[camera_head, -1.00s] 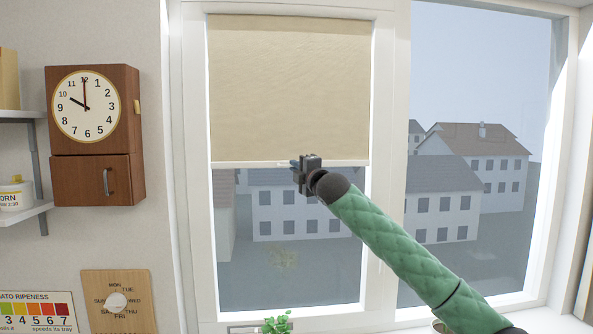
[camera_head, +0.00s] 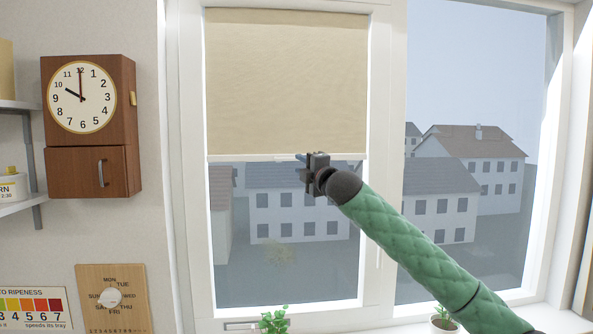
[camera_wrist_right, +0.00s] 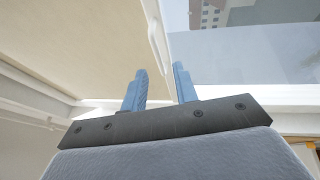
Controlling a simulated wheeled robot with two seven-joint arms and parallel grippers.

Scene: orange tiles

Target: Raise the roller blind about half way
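The beige roller blind (camera_head: 286,85) hangs flat over the upper part of the left window pane. Its pale bottom bar (camera_head: 240,158) is level, near mid-pane, with a small light tab (camera_head: 287,158) on it. My right gripper (camera_head: 306,172) is at the bar's height, just right of the tab. In the right wrist view its two blue fingers (camera_wrist_right: 160,85) are apart with nothing held between them; the blind (camera_wrist_right: 70,45) and its bar (camera_wrist_right: 156,35) show beyond them. I cannot tell if a finger touches the bar. My left gripper is out of view.
A wooden clock cabinet (camera_head: 92,125), shelves (camera_head: 18,204) and a day dial board (camera_head: 112,297) are on the left wall. Potted plants (camera_head: 275,320) (camera_head: 445,319) stand by the sill. White window frames surround the panes; the space left of my arm is free.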

